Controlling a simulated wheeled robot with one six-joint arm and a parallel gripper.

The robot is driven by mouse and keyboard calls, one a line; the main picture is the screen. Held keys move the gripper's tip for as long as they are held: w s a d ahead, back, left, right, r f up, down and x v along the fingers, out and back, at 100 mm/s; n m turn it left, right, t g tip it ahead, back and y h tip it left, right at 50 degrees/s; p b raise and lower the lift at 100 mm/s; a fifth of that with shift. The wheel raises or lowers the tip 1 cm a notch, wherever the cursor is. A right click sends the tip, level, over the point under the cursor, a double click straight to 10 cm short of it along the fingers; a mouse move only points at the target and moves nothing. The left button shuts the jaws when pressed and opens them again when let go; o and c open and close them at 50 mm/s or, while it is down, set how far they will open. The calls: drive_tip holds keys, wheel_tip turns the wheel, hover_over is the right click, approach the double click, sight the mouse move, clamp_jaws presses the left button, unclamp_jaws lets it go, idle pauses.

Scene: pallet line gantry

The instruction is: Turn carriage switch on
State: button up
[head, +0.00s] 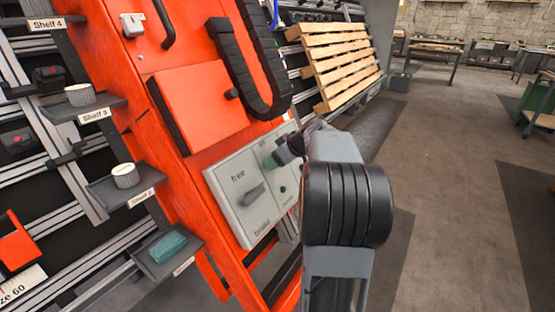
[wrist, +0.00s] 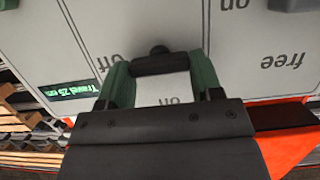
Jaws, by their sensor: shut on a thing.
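The grey control panel (head: 224,197) is on the orange carriage, and it fills most of the wrist view (wrist: 228,62). My gripper (head: 275,158) is at the panel's upper right part. In the wrist view my gripper (wrist: 160,68) has its green fingers on both ends of a dark bar-shaped switch handle (wrist: 160,64) and is shut on it. The labels read upside down there. My gripper hides part of the switch in the head view.
A grey lever (head: 253,195) sits between "free" and "brake" labels on the panel's left. A green travel display (wrist: 70,90) shows in the wrist view. Small shelves (head: 120,187) with items stand left. A wooden pallet (head: 335,62) leans behind.

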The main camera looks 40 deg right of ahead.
drive_tip(key=c, duration=0.3)
drive_tip(key=shift+d+r+m+y+p, duration=0.15)
drive_tip(key=shift+m+y+p, duration=0.25)
drive_tip(key=shift+m+p, duration=0.65)
drive_tip(key=m+y+p, duration=0.1)
drive_tip(key=m, duration=0.1)
drive_tip(key=m+p, duration=0.1)
drive_tip(key=m, duration=0.2)
drive_tip(key=shift+d+y+p, duration=0.2)
drive_tip(key=shift+y+p, duration=0.1)
drive_tip(key=shift+y, duration=0.1)
drive_tip(key=m+p, duration=0.1)
drive_tip(key=m+y, duration=0.1)
drive_tip(key=m, duration=0.1)
drive_tip(key=m+p, duration=0.1)
drive_tip(key=shift+d+f+m+p, duration=0.15)
drive_tip(key=shift+f+m+p, duration=0.15)
drive_tip(key=shift+m+p, duration=0.05)
drive_tip(key=shift+f+m+t+y+p, duration=0.1)
drive_tip(key=shift+m+t+y+p, duration=0.3)
drive_tip(key=shift+m, duration=0.6)
drive_tip(key=shift+f+m+t+y+p, duration=0.1)
drive_tip(key=shift+m+t+y+p, duration=0.25)
drive_tip(key=shift+m, duration=0.65)
drive_tip(key=o, duration=0.9)
